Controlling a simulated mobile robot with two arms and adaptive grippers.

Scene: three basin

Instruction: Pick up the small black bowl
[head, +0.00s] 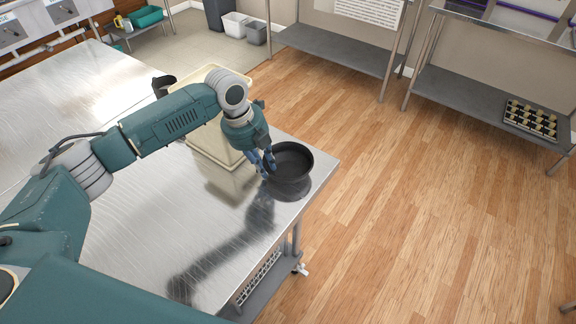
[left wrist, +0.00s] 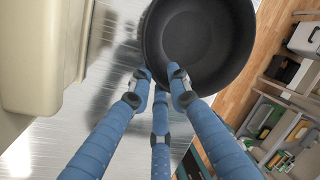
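The small black bowl (head: 291,158) stands upright near the right edge of the steel table, with its reflection below it. It also shows at the top of the left wrist view (left wrist: 205,40), where it looks empty. My left gripper (head: 266,162) points down at the bowl's left rim. In the left wrist view its blue fingers (left wrist: 159,80) are spread, with visible gaps between the tips. One fingertip overlaps the bowl's inside and the others are at or outside the rim; contact is not clear. My right gripper is not in view.
A cream tray (head: 203,148) lies on the steel table (head: 225,235) left of the bowl, partly behind my arm. The table's right edge is close to the bowl, with open wooden floor beyond. The table's front part is clear.

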